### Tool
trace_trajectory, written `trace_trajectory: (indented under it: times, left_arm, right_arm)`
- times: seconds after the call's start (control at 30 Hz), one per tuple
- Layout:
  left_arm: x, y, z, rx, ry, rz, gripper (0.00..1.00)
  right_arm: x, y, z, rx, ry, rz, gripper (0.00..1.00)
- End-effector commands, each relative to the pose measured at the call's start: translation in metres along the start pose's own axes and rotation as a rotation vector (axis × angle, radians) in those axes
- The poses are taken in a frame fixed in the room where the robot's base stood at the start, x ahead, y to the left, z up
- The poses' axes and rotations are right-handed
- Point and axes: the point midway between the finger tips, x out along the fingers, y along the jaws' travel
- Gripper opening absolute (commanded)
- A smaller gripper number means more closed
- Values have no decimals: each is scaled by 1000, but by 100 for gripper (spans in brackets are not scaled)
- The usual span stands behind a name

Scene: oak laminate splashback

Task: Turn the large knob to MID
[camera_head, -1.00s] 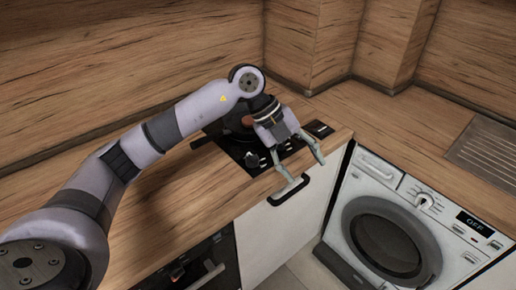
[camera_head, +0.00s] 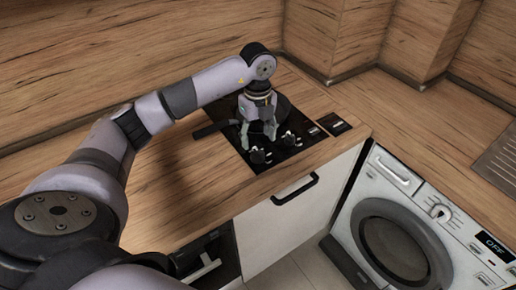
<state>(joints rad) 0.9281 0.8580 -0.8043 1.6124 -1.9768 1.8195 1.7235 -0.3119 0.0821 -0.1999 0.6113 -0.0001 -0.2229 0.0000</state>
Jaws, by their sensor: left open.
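Two dark knobs with light marks sit on the front part of the black hob (camera_head: 249,164): a left knob (camera_head: 260,156) and a right knob (camera_head: 289,139). I cannot tell from their size which is the large one, and cannot read their settings. My left gripper (camera_head: 258,142) points down over the hob, its fingers open and apart, just behind the knobs. Its left fingertip is close to the left knob; contact is unclear. My right gripper is not in view.
A dark pan with a handle (camera_head: 211,129) is on the hob, partly hidden behind my gripper. A washing machine (camera_head: 400,215) with its own dial (camera_head: 440,212) and an OFF display (camera_head: 494,245) stands at the right. The wooden worktop (camera_head: 205,195) in front is clear.

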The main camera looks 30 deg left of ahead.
Motion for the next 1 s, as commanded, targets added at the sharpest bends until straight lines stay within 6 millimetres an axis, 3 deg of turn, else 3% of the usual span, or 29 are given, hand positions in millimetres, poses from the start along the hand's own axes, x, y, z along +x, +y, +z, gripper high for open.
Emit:
trace_trajectory:
  times: [0.03,0.17,0.4,0.77,1.0]
  left_arm:
    - [10,2,-1,0,2,5,56]
    - [34,1,-1,0,2,4,56]
    - [61,0,-1,1,2,0,56]
    - [66,0,-1,1,1,-1,56]
    - [65,0,-1,1,1,-1,40]
  right_arm:
    - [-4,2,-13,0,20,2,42]
    - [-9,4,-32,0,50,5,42]
    - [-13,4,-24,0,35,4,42]
    - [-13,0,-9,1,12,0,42]
    - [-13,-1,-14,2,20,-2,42]
